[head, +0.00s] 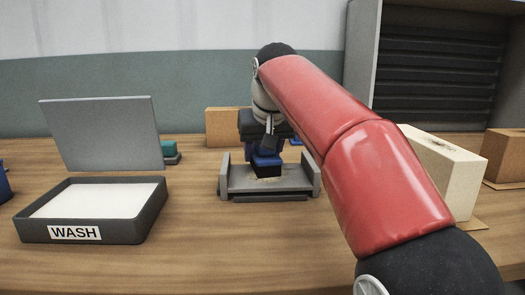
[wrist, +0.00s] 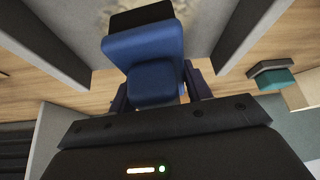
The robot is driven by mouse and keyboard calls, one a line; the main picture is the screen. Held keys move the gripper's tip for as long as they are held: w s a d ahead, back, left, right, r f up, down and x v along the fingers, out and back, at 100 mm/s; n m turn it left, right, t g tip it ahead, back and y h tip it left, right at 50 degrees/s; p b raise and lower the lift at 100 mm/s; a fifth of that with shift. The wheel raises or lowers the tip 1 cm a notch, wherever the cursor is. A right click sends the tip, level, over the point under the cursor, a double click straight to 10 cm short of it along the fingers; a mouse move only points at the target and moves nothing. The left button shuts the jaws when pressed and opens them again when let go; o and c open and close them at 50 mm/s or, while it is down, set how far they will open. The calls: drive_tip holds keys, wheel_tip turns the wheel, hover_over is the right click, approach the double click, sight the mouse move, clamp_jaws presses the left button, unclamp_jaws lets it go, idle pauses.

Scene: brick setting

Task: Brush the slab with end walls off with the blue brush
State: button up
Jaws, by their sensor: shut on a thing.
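The slab with end walls (head: 232,183) is grey and stands on the wooden table in the middle of the head view, one upright wall at each end. Tan crumbs lie on its floor around the brush, and some show in the wrist view too. The blue brush (head: 266,160) has a blue body and a dark bristle end pointing down at the slab floor, between the walls. Whether the bristles touch the floor I cannot tell. My gripper (head: 268,146) is shut on the brush from above; the wrist view shows the brush (wrist: 150,50) between the fingers.
A dark tray labelled WASH (head: 75,233) with a white inside stands at left, a grey panel (head: 103,134) behind it. A teal and grey object (head: 168,150) sits beside the panel. Pale blocks (head: 445,175) stand at right. A brown box (head: 222,127) is behind.

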sight(265, 167)
drive_tip(key=shift+s+r+b, duration=0.1)
drive_tip(key=shift+s+b, duration=0.4)
drive_tip(key=shift+s, duration=1.15)
drive_tip(key=shift+s+f+b, duration=0.2)
drive_tip(key=shift+s+b, duration=0.55)
drive_tip(key=shift+s, duration=1.35)
drive_tip(key=shift+w, duration=0.15)
